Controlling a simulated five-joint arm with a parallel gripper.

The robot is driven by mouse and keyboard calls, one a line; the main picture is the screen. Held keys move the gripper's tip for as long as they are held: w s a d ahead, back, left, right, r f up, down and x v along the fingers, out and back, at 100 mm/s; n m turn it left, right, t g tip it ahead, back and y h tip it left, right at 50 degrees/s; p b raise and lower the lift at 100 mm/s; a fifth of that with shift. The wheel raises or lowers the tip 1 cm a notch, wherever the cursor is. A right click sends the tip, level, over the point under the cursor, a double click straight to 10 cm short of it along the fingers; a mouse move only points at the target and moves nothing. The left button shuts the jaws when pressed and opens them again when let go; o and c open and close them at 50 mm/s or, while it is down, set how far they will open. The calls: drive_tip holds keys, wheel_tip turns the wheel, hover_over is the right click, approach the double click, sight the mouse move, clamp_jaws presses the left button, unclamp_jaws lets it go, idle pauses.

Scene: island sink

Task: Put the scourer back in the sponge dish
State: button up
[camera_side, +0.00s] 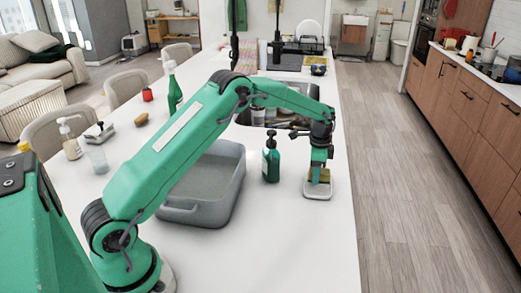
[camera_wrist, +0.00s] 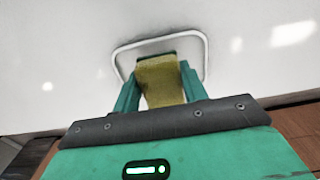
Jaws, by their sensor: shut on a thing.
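The scourer (camera_wrist: 160,82) is a yellow block with a darker top edge, held between the two fingers of my gripper (camera_wrist: 160,95) in the wrist view. In the side view the scourer (camera_side: 318,175) shows at the tip of my gripper (camera_side: 318,172), directly over the sponge dish. The sponge dish (camera_side: 317,195) is a small white tray with a raised rim, near the right edge of the counter. In the wrist view the dish's rim (camera_wrist: 204,52) surrounds the scourer's far end. I cannot tell whether the scourer touches the dish floor.
A dark green pump bottle (camera_side: 271,162) stands just left of the dish. A grey basin (camera_side: 205,185) sits further left. The sink (camera_side: 262,110) lies behind. The white counter (camera_side: 300,245) is clear in front of the dish, and its right edge is close.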

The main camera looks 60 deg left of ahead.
drive_tip(key=shift+f, duration=1.1)
drive_tip(key=shift+f, duration=0.15)
drive_tip(key=o, duration=1)
wheel_tip(320, 180, up, 11)
drive_tip(key=shift+f, duration=0.15)
drive_tip(key=shift+r, duration=0.85)
